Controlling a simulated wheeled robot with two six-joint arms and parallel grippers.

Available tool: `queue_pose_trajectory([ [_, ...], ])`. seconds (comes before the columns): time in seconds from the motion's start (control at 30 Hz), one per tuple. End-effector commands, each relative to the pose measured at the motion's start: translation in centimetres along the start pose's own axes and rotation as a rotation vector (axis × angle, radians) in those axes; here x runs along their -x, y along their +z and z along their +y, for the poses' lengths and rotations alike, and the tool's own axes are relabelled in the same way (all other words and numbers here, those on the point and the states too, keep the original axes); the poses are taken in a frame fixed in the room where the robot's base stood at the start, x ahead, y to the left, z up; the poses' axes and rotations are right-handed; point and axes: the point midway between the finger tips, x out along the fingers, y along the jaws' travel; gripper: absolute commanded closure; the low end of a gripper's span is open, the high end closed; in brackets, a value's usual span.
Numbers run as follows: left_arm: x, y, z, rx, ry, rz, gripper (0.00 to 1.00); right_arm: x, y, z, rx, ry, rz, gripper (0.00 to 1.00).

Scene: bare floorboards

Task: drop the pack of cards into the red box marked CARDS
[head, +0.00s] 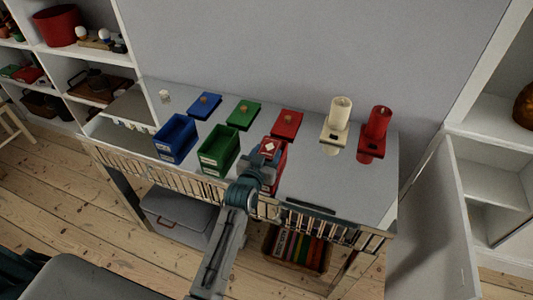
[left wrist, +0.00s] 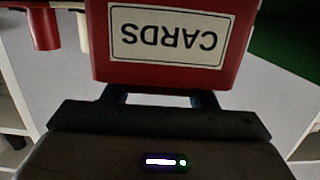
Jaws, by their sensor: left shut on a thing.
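The red box (head: 282,163) stands at the table's front, to the right of the green box, partly hidden by my left arm. In the left wrist view the red box (left wrist: 225,60) fills the top middle, with its white CARDS label upside down. My left gripper (head: 266,158) is at the red box and shut on the pack of cards (head: 269,147), a small piece with a white diamond mark. The pack shows over the box's opening; its height above the rim is hard to tell. In the left wrist view the pack is hidden. My right gripper is out of view.
A blue box (head: 176,137) and a green box (head: 219,149) stand to the left. Blue (head: 204,105), green (head: 243,114) and red (head: 286,124) lids lie behind. The table's front right is mostly clear.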

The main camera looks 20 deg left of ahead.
Motion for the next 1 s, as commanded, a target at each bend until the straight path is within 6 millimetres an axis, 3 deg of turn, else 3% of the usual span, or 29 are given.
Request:
queue_pose_trajectory([
  [0.03, 0.0, 0.0, 0.0, 0.000, 0.000, 0.001, 0.71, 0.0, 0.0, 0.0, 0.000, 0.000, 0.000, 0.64],
  [0.07, 0.0, 0.0, 0.0, 0.000, 0.000, 0.001, 0.42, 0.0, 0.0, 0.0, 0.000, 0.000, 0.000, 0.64],
  [0.17, 0.0, 0.0, 0.0, 0.000, 0.000, 0.001, 0.22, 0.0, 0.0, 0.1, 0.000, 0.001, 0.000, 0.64],
  [0.57, 0.8, 0.1, 0.0, 0.000, 0.000, 0.000, 0.22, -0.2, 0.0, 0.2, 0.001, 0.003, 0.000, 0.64],
  [1.0, 8.8, 0.2, 0.0, 0.001, 0.000, -0.001, 0.22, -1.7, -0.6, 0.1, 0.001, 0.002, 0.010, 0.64],
])
